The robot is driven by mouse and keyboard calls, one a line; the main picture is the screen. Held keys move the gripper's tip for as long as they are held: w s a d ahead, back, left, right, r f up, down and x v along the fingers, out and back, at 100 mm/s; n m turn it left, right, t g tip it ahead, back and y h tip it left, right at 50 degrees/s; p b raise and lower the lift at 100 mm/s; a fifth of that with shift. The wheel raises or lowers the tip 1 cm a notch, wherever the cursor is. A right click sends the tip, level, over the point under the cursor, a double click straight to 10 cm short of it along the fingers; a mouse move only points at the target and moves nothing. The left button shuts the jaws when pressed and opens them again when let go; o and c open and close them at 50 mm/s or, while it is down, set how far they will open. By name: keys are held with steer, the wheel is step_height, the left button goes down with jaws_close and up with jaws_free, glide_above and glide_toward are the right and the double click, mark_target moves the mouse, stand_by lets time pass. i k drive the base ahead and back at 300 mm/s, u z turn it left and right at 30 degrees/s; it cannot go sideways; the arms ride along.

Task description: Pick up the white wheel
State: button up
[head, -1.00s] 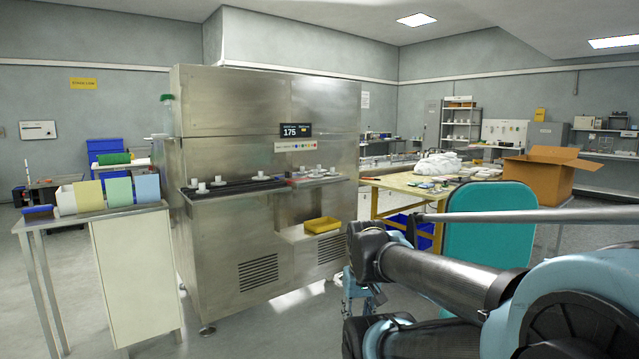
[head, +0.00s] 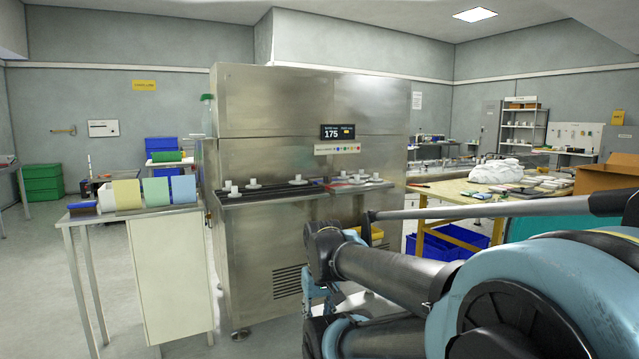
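Several small white wheel-like pieces stand on the dark shelf of the steel machine. One group is at the shelf's left, with a white piece (head: 234,190) at its left end. Another group is at the right, with a white piece (head: 375,178) there. They are too small to tell which is the white wheel. My arm reaches in from the lower right. What seems to be my gripper (head: 318,298) hangs below the arm's end, low in front of the machine and apart from the pieces. It is partly hidden, and its fingers are not clear.
The steel machine (head: 250,255) stands ahead. A side table (head: 130,215) with coloured bins is at its left. A worktable (head: 450,188) with white bags and blue bins (head: 450,243) beneath stands right. Open floor (head: 35,280) lies at the far left.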

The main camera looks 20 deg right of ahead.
mark_target(357, 181)
steer(key=z, duration=0.05)
steer(key=i, duration=1)
steer(key=z, duration=0.85)
steer(key=i, duration=0.55)
steer(key=z, duration=0.4)
